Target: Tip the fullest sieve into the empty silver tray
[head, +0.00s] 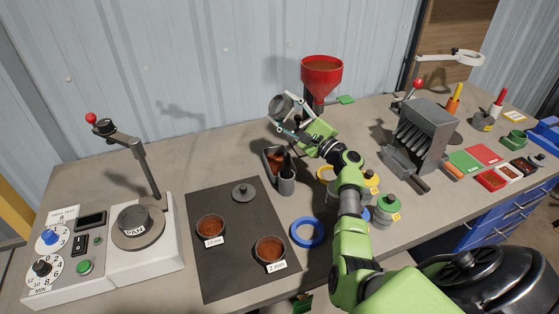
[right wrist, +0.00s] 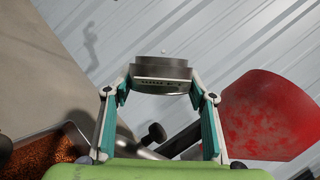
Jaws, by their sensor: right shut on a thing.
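My right gripper (head: 290,120) is shut on a round grey sieve (head: 280,106), raised over the back of the bench and tipped steeply on its side. In the right wrist view the sieve (right wrist: 160,76) sits between both fingers; its inside is hidden. A grey metal tray (head: 268,163) stands below, with copper-coloured granules in it; these granules (right wrist: 38,158) also show at lower left in the right wrist view. Two sieves with reddish granules stand on the dark mat: one at left (head: 210,227), one labelled 2 mm (head: 270,248). My left gripper is not in view.
A red hopper (head: 322,75) stands close behind the right gripper. A grey cup (head: 287,183) is by the tray. A lid (head: 243,191) lies on the mat (head: 225,276); a blue ring (head: 308,232) is beside it. A slotted grey device (head: 420,135) stands at right.

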